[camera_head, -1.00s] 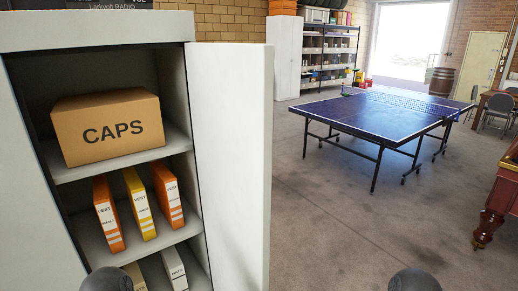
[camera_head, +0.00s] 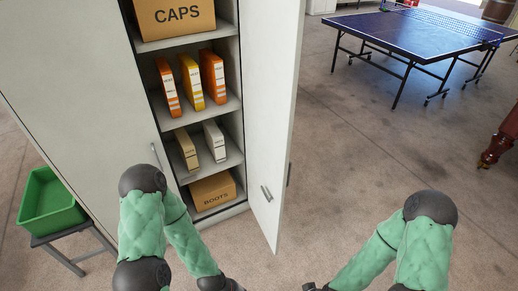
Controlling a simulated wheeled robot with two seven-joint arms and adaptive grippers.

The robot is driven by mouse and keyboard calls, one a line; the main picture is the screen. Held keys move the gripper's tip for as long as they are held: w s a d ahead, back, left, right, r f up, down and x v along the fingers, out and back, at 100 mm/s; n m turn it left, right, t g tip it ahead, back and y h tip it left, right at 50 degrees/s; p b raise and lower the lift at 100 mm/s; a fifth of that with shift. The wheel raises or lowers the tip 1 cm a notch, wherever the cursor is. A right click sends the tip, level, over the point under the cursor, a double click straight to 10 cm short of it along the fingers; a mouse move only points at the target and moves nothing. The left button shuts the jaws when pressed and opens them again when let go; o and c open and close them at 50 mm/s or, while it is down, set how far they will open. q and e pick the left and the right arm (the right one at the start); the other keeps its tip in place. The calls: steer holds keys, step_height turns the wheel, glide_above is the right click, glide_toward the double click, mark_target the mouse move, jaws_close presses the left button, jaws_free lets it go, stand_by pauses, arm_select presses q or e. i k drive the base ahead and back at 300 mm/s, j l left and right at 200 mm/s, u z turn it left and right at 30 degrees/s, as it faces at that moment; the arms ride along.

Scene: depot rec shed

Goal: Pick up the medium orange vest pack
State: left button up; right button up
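Two orange vest packs stand upright on the cabinet's middle shelf, one at the left (camera_head: 167,88) and one at the right (camera_head: 213,76). A yellow vest pack (camera_head: 191,82) stands between them, with small gaps. Their size words are too small to read, so I cannot tell which orange one is the medium. My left gripper (camera_head: 222,284) and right gripper (camera_head: 314,287) are only partly in view at the bottom edge, below and well apart from the packs. Their fingers are cut off, so their opening is not shown.
The cabinet's right door (camera_head: 270,110) stands open; its left door (camera_head: 75,85) is shut. A CAPS box (camera_head: 175,15) sits above the packs, beige and white packs and a BOOTS box (camera_head: 212,191) below. A green bin (camera_head: 48,205) stands left.

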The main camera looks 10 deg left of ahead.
mark_target(212, 67)
steer(key=k+u, duration=0.1)
steer(key=u, duration=0.35)
steer(key=k+u, duration=0.1)
steer(key=u, duration=0.4)
steer(key=k+j+u, duration=0.1)
steer(key=u, duration=0.35)
steer(key=i+l, duration=0.15)
steer(key=l, duration=0.55)
steer(key=i+l+u, duration=0.1)
steer(key=l, duration=0.6)
steer(key=i+l, duration=0.15)
steer(key=l, duration=0.6)
steer(key=i+l+u, duration=0.15)
steer(key=l, duration=1.3)
steer(key=j+z, duration=0.1)
steer(key=j, duration=0.4)
steer(key=k+j+z, duration=0.15)
steer(key=j, duration=0.3)
steer(key=j+z, duration=0.1)
steer(key=j, duration=0.4)
steer(key=k+j+z, duration=0.1)
steer(key=j, duration=0.35)
